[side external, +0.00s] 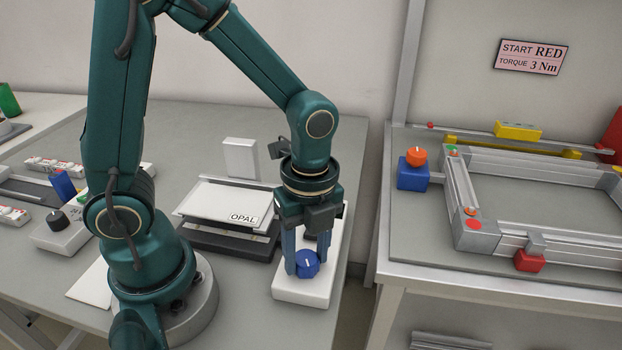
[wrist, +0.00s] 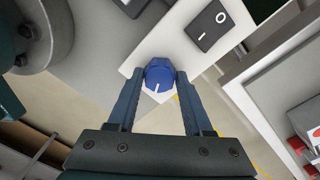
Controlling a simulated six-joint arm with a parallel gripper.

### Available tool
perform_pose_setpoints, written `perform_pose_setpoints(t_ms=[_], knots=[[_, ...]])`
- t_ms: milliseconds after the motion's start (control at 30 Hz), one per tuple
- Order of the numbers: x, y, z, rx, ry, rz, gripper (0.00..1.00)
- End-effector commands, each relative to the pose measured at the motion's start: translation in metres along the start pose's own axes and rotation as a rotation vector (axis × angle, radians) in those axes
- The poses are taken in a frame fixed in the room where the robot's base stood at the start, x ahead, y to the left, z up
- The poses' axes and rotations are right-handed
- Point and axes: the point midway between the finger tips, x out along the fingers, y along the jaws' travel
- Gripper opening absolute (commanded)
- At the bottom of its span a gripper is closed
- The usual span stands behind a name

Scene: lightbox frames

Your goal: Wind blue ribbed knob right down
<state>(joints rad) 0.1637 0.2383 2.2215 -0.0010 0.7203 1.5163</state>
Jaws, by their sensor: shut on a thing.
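The blue ribbed knob (side external: 308,264) sits on the near end of a white box (side external: 303,292) at the table's right edge. It also shows in the wrist view (wrist: 159,74), with a white pointer line on its face. My gripper (side external: 307,262) points down over the box, its two blue-grey fingers on either side of the knob. In the wrist view my gripper (wrist: 159,82) has its fingertips shut on the knob's sides. In the wrist view the pointer line runs towards the gripper's palm, slightly left.
A black rocker switch (wrist: 212,25) is on the same box, beyond the knob. A light panel marked OPAL (side external: 215,203) lies to the left. A second bench with an aluminium frame (side external: 480,236) stands to the right, across a gap. An orange knob on a blue block (side external: 413,176) is there.

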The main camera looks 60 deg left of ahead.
Motion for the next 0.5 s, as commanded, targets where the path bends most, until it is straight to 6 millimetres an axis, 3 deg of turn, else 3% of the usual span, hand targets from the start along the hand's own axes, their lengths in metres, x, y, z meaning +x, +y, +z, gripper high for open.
perform_pose_setpoints(t_ms=[500], knots=[[-0.0008,-0.0006,-0.0007,-0.496,0.024,0.001,0.0]])
